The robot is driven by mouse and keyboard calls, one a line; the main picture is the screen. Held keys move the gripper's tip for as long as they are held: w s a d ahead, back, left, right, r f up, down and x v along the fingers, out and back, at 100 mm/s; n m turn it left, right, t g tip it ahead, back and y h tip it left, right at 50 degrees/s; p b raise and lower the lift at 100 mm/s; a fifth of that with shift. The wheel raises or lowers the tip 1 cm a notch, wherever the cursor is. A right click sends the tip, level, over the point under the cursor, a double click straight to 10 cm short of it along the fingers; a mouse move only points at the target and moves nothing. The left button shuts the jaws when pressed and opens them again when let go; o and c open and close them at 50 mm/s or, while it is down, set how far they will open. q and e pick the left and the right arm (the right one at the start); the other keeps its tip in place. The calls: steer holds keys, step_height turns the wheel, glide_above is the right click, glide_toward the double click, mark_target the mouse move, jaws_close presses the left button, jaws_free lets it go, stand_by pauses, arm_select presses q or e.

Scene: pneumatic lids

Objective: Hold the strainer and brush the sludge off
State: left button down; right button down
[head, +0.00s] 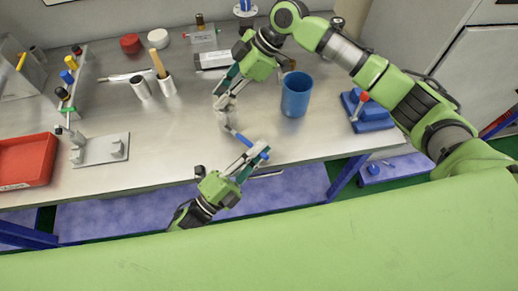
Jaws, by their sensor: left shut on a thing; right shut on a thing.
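My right gripper (222,105) hangs over the middle of the bench. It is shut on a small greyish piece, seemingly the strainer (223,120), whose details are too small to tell. My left gripper (258,155) is near the bench's front edge, shut on a thin tool with blue parts, seemingly the brush (240,137). The tool's far end points up and left to the strainer and is close to it. I cannot tell whether they touch. No sludge can be made out at this size.
A blue cup (296,96) stands right of the grippers, with a blue vise (371,112) further right. Two holders (141,89), one with a wooden handle (158,63), stand at the back left. A grey fixture (100,149) and red tray (26,160) are left. The bench's centre left is clear.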

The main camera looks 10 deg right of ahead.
arm_select(q)
steer(key=shift+s+f, duration=0.2)
steer(key=shift+f, duration=0.55)
arm_select(e)
steer(key=shift+s, duration=0.2)
arm_select(q)
steer(key=shift+s+f, duration=0.1)
arm_select(e)
steer(key=shift+f, duration=0.1)
steer(key=shift+w+f, duration=0.15)
steer(key=shift+w, duration=0.15)
arm_select(q)
steer(key=shift+s+d+f, duration=0.1)
steer(key=shift+s+f, duration=0.05)
steer(key=shift+s, duration=0.75)
arm_select(e)
steer(key=shift+w, duration=0.1)
steer(key=shift+s, duration=0.25)
arm_select(q)
steer(key=s, duration=0.4)
steer(key=shift+s+r, duration=0.35)
steer(key=shift+r, duration=0.05)
arm_select(e)
steer(key=shift+w, duration=0.1)
arm_select(q)
steer(key=shift+w, duration=0.1)
arm_select(e)
steer(key=c, duration=1.7)
jaws_free()
